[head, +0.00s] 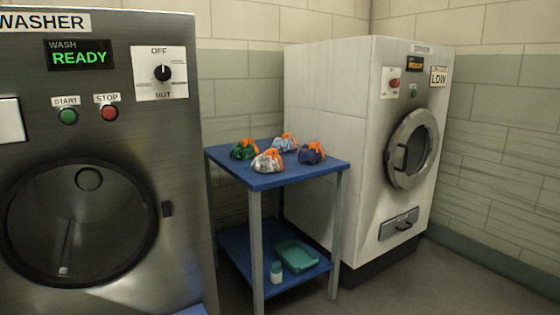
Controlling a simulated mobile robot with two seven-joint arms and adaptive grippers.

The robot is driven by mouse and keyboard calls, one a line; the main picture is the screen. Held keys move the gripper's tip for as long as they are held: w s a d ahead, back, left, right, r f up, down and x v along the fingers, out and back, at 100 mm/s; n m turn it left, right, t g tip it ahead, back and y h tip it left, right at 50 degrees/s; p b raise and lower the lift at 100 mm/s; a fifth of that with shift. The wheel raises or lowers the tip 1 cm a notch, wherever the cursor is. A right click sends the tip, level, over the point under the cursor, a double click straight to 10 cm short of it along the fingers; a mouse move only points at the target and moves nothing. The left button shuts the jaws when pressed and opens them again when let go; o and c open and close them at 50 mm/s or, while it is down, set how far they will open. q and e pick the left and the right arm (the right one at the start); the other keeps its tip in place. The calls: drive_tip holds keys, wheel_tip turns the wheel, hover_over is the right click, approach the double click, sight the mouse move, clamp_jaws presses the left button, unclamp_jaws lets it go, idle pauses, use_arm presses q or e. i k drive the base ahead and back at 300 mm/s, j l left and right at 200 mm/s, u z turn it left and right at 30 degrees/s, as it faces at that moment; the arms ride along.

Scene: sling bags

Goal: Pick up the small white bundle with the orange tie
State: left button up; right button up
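The small white bundle (267,162) with an orange tie sits on the front part of the blue table top (258,184). A green bundle (244,149) is behind it to the left, a light blue bundle (284,143) behind it, and a dark blue bundle (312,153) to its right. Each of these also has an orange tie. Neither of my grippers shows in the head view.
A steel washer (130,140) stands close on the left, its display reading READY. A white dryer (335,150) with a round door stands behind and right of the table. The lower shelf (243,246) holds a teal tray (297,256) and a small bottle (276,272). Floor is clear at front right.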

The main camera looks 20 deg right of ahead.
sight(268, 162)
drive_tip(key=i+l, duration=0.1)
drive_tip(key=l, duration=0.25)
drive_tip(key=i+l, duration=0.15)
drive_tip(key=l, duration=0.25)
drive_tip(key=i+l, duration=0.1)
drive_tip(key=l, duration=0.25)
drive_tip(key=i+l, duration=0.15)
drive_tip(key=l, duration=0.25)
drive_tip(key=i+l, duration=0.1)
drive_tip(key=l, duration=0.25)
drive_tip(key=i+l, duration=0.1)
drive_tip(key=l, duration=0.3)
